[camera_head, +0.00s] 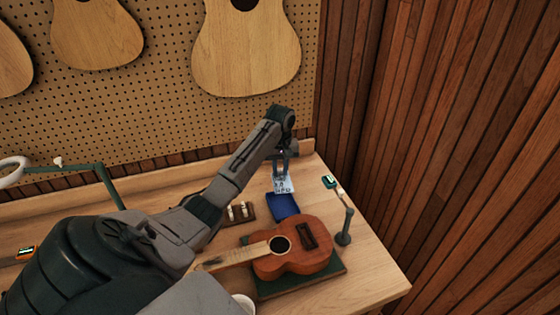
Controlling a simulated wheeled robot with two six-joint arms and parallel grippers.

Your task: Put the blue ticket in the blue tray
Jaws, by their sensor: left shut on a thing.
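The blue ticket (283,186) is a small pale blue card with dark writing. My left gripper (281,172) is shut on its upper edge and the card hangs down from the fingers. The blue tray (284,207) is a small dark blue tray on the bench, just below the ticket in the picture. The ticket's lower edge overlaps the tray's far side in this view; I cannot tell whether they touch. My right gripper is not in view.
A ukulele (292,262) lies on a green mat (318,282) in front of the tray. A small stand with a clip-on device (330,182) is to the right. A dark holder with pale pegs (240,213) is left of the tray. A pegboard (160,120) stands behind the bench.

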